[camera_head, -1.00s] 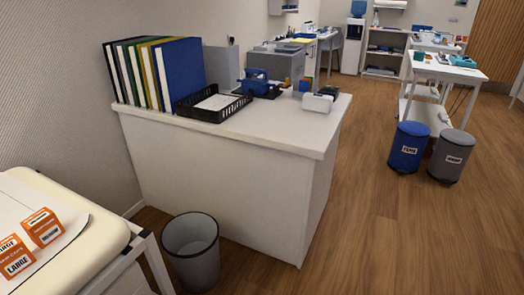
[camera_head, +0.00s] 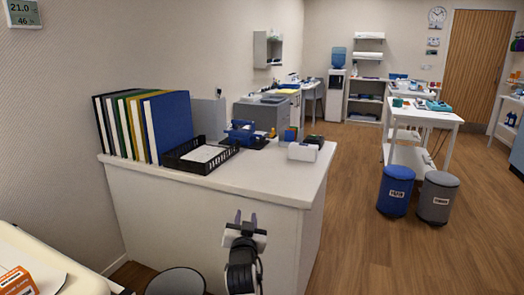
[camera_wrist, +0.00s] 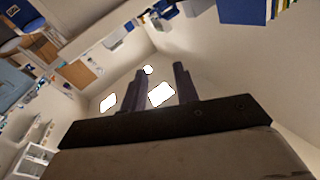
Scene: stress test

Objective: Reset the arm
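My gripper (camera_head: 246,218) stands in the lower middle of the head view, pointing up, in front of the white counter (camera_head: 225,200). Its two dark fingers are apart with nothing visible between them. In the wrist view my gripper (camera_wrist: 157,85) shows its two fingers spread, with the ceiling and bright light panels behind them. The gripper appears to touch nothing.
The counter holds a row of binders (camera_head: 145,125), a black tray (camera_head: 200,155) and a white device (camera_head: 303,151). A bin (camera_head: 176,283) stands at its front. A blue bin (camera_head: 396,190) and a grey bin (camera_head: 437,197) stand right. Open wooden floor lies between.

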